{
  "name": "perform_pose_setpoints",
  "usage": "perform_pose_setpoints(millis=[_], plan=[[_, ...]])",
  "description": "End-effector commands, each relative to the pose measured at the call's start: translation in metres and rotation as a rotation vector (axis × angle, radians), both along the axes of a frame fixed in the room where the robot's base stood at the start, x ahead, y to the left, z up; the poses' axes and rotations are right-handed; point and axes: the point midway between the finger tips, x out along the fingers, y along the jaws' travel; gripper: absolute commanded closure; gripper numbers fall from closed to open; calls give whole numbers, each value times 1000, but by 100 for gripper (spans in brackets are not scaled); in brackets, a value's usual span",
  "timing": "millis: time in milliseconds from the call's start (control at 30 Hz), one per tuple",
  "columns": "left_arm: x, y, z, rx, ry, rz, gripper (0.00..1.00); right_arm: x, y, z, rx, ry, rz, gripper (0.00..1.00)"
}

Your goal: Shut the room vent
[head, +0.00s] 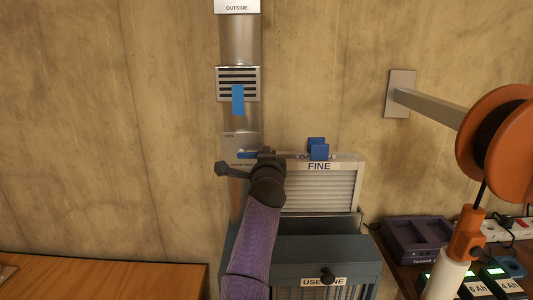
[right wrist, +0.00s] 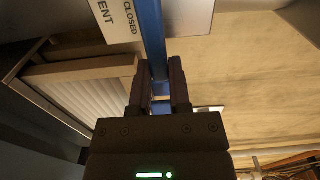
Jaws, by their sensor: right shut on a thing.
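The room vent's metal plate (head: 236,141) is on the silver duct, with a blue lever (head: 246,155) lying about level across its lower part. My right gripper (head: 264,157) is at the lever's right end. In the right wrist view my right gripper (right wrist: 160,82) is shut on the blue lever (right wrist: 152,28), beside the plate (right wrist: 185,18) with its "CLOSED" lettering. A slotted grille (head: 224,84) is higher on the duct, with a blue strip (head: 238,99) hanging down its front. My left gripper is not in view.
A "FINE" filter panel (head: 318,188) stands in the grey-green cabinet (head: 320,248), close right of my arm. A reel (head: 497,135) on a wall arm is at the right, above chargers (head: 415,240). A wooden bench (head: 100,278) at lower left is mostly bare.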

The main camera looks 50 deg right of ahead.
Motion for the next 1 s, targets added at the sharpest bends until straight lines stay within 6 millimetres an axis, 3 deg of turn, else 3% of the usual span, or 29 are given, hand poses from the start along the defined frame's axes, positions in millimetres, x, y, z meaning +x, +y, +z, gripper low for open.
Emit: perform_pose_setpoints(millis=[600,633,767,1000], plan=[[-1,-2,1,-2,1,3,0,0,0,-2,22,-26,0,100],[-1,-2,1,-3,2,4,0,0,0,-2,22,-26,0,70],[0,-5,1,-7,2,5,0,0,0,-2,21,-25,0,43],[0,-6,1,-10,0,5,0,0,0,-2,21,-24,0,41]])
